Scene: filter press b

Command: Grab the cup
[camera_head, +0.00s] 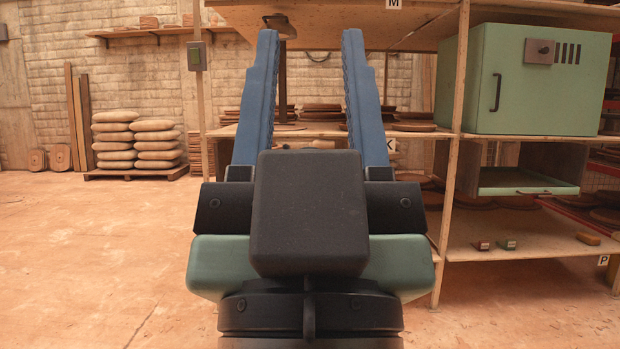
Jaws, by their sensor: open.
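My gripper (310,40) fills the middle of the view. Its two blue fingers point up and away and stand wide apart. No object is held between them. I cannot make out a cup for certain. A small greyish shape (320,144) shows low between the fingers at shelf height, partly hidden by my gripper's dark body, and I cannot tell what it is.
A wooden shelf rack (458,120) stands ahead, with stacked flat boards behind my fingers. A green oven-like box (540,80) sits on its right side. Small blocks (506,245) lie on the lower shelf. Stacked sacks (155,140) stand at left. The left floor is clear.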

